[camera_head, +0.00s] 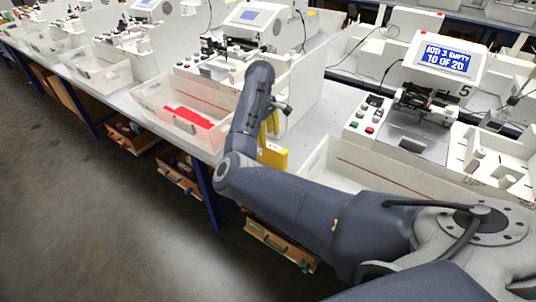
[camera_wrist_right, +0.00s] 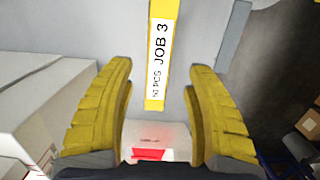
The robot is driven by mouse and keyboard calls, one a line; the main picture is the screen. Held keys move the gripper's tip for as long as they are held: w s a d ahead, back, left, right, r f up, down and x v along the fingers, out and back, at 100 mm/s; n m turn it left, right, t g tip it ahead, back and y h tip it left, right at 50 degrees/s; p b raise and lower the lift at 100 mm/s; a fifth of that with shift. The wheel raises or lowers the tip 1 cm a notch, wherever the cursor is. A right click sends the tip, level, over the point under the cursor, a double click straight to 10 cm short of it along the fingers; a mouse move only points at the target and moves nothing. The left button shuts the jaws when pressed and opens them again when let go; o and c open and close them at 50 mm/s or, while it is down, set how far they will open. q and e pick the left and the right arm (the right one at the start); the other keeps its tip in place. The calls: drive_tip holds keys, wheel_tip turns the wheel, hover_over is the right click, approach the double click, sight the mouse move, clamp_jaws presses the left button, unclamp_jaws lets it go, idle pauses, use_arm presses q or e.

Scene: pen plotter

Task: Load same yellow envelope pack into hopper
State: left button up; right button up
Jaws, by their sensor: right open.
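A yellow envelope pack (camera_wrist_right: 153,103) with a white label reading "JOB 3" stands ahead of my right gripper (camera_wrist_right: 160,68) in the right wrist view. My right gripper is open, with its yellow-padded fingers to either side of the pack's line. I cannot tell whether they touch it. In the head view the yellow pack (camera_head: 273,156) shows just below the right gripper (camera_head: 268,125), which my own wrist partly hides. I cannot single out the hopper for certain. My left gripper is out of view.
A white bin (camera_head: 150,101) with red contents (camera_head: 189,116) stands left of my right wrist. Another white bin (camera_head: 318,160) is partly hidden behind my right arm. White machine housings line the bench. Open wooden drawers (camera_head: 180,181) hang below its front edge, above clear floor.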

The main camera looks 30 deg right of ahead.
sight(268, 144)
drive_tip(key=shift+s+d+f, duration=0.1)
drive_tip(key=shift+f, duration=1.3)
drive_tip(key=shift+s+d+f, duration=0.1)
drive_tip(key=shift+f, duration=1.3)
clamp_jaws()
